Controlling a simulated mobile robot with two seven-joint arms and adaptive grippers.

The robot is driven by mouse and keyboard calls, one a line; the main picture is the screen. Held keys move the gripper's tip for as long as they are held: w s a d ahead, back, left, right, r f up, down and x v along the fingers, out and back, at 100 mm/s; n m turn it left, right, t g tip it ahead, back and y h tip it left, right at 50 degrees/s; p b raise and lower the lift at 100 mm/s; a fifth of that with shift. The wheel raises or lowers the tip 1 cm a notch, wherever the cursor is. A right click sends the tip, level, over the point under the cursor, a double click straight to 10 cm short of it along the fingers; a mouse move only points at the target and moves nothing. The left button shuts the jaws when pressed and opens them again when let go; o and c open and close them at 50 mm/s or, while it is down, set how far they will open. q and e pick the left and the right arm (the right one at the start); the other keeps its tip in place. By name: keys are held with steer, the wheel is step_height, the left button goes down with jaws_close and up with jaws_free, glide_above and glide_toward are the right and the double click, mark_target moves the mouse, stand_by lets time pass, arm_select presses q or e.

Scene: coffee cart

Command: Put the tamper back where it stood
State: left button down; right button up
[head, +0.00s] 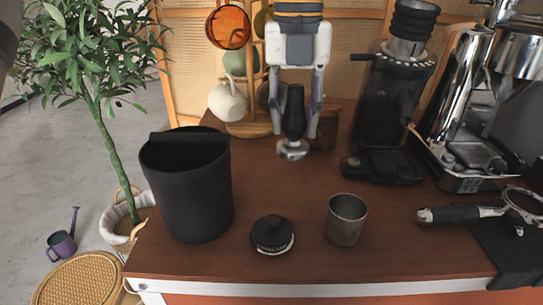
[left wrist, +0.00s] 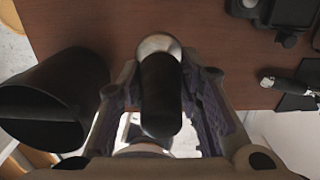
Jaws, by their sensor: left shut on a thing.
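The tamper (head: 294,112) has a black handle and a round polished metal base, and it is upright at the back middle of the counter. My right gripper is not in view.
A black knock box (head: 190,195) stands front left. A black-topped puck tool (head: 272,235) and a steel cup (head: 345,218) stand near the front edge. A grinder (head: 385,125), portafilter (head: 460,213) and espresso machine (head: 455,95) are right. A cup rack (head: 250,128) stands behind.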

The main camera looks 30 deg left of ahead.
arm_select(q)
steer(key=a+f, duration=0.1)
steer(key=f, duration=0.1)
steer(key=w+a+f, duration=0.1)
steer(key=a+f, duration=0.2)
steer(key=shift+w+a+f, duration=0.15)
steer(key=shift+f, duration=1.65)
steer(key=shift+f, duration=0.1)
steer(key=c, duration=1.1)
jaws_free()
steer(key=shift+f, duration=0.1)
step_height(320, 180, up, 12)
steer(key=shift+r, duration=0.2)
steer(key=shift+f, duration=0.1)
